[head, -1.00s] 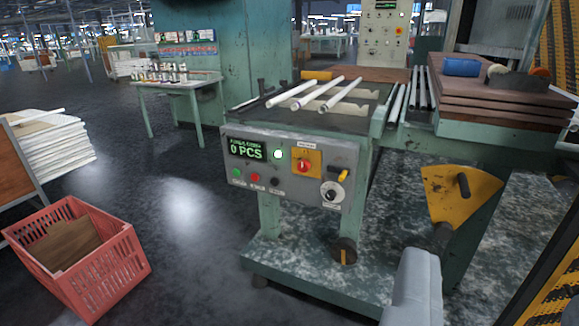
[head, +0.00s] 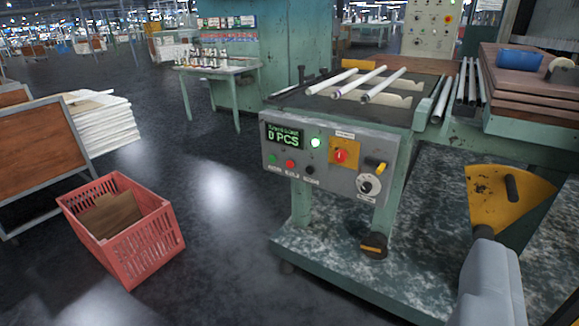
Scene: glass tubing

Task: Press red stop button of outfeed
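The outfeed's grey control panel (head: 325,178) is on the front of a green machine table, right of the middle. A small round red button (head: 289,163) sits in its lower row, between a green button (head: 272,159) and a black one (head: 308,169). A larger red rotary knob on a yellow plate (head: 340,155) is farther right. The button labels are too small to read. My gripper is not in view; a grey rounded link, apparently mine, shows at bottom right.
Several glass tubes (head: 384,86) lie on the outfeed top. A yellow plate with a black handle (head: 508,196) stands right of the panel. A red crate (head: 128,232) holding cardboard is on the floor at left. Dark floor between crate and machine is clear.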

